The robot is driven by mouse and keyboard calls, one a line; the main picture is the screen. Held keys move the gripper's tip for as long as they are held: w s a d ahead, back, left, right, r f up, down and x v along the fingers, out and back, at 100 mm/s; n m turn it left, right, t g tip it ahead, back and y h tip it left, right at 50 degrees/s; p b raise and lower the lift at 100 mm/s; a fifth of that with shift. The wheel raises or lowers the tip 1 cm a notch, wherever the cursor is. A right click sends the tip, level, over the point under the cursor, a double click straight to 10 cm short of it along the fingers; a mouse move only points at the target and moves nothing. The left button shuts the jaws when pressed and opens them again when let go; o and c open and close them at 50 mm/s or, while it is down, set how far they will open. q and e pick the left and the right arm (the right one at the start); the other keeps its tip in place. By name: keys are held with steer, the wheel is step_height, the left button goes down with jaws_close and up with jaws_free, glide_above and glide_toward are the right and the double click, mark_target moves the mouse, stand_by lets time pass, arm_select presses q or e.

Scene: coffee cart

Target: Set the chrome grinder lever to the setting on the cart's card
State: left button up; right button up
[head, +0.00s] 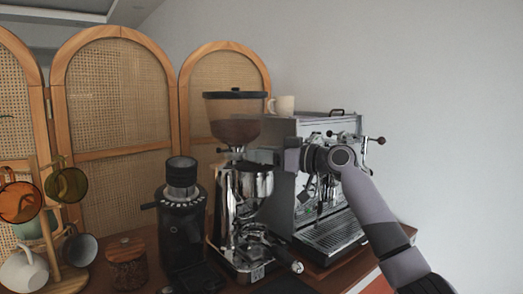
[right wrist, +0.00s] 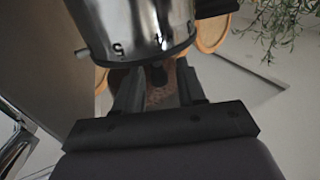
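The chrome grinder (head: 238,200) stands on the cart under a brown-tinted hopper (head: 236,120). My right gripper (head: 250,157) reaches in from the right at the grinder's collar, just below the hopper. In the right wrist view, the chrome collar (right wrist: 130,25) carries the numbers 5 and 4. A dark knob (right wrist: 158,76) under its rim sits between the gripper's two fingers (right wrist: 156,88), with gaps on both sides; it may be the lever's end. I cannot make out the card. My left gripper is out of view.
A black grinder (head: 182,225) stands left of the chrome one, and an espresso machine (head: 325,220) stands close on the right. A wooden mug stand (head: 62,220) and a lidded jar (head: 127,265) are at the left. A rattan screen (head: 118,95) stands behind.

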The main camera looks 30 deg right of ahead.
mark_target(244, 169)
steer(key=shift+w+a, duration=0.1)
steer(key=shift+w, duration=0.05)
jaws_close()
steer(key=shift+a+r, duration=0.1)
steer(key=shift+a, duration=1.05)
steer(key=a, duration=0.1)
steer(key=a+p, duration=0.1)
steer(key=shift+w+a+r, duration=0.15)
steer(key=shift+w+a, duration=0.15)
jaws_free()
